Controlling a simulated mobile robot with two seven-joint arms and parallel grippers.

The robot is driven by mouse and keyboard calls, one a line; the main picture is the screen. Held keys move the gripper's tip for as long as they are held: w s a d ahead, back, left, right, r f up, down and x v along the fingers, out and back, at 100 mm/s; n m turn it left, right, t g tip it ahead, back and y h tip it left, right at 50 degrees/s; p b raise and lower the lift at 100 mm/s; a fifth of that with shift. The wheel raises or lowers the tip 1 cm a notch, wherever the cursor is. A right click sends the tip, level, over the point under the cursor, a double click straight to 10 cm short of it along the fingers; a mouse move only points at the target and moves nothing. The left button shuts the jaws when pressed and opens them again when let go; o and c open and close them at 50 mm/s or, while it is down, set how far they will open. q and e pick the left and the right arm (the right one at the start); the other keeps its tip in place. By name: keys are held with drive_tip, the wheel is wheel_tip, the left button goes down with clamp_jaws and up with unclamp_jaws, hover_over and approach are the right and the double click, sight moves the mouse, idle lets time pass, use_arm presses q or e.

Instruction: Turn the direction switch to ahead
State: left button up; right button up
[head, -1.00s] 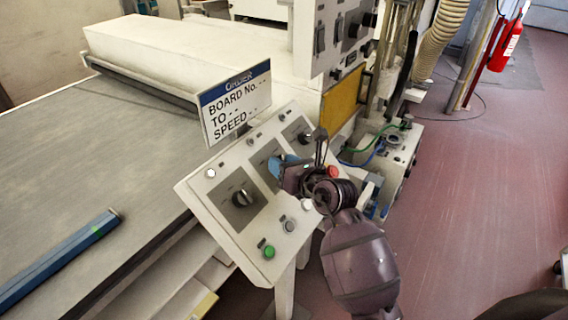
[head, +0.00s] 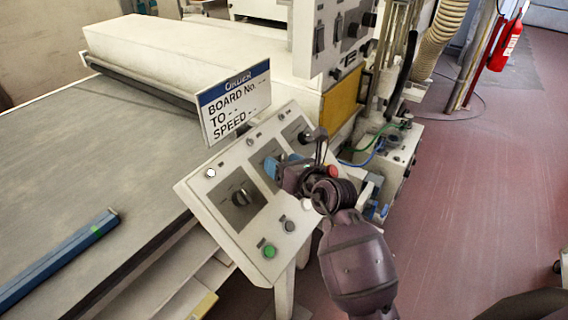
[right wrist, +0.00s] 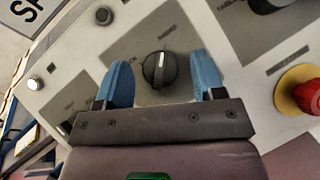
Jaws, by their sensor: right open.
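A sloped control panel (head: 222,218) carries three dark rotary knobs. The left knob (head: 240,198) is clear. The middle knob is mostly hidden behind my right gripper (head: 276,168) in the head view. The right knob (head: 305,136) sits further up. In the right wrist view, my right gripper (right wrist: 162,76) is open, with its two blue fingers either side of the middle knob (right wrist: 158,70) and apart from it. That knob's white pointer line stands nearly upright in this picture. The knob labels are too small to read surely, so I cannot tell which is the direction switch.
A red button (right wrist: 308,97) on a yellow base is right of the gripper. A green button (head: 269,251) is at the panel's lower edge. A sign (head: 235,102) stands behind the panel. A conveyor belt (head: 120,150) runs at left, with a blue bar (head: 60,260) on it.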

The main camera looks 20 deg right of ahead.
drive_tip(key=shift+s, duration=0.15)
drive_tip(key=b+v, duration=0.1)
drive_tip(key=v, duration=0.9)
drive_tip(key=shift+s, duration=0.25)
drive_tip(key=shift+d+r, duration=0.15)
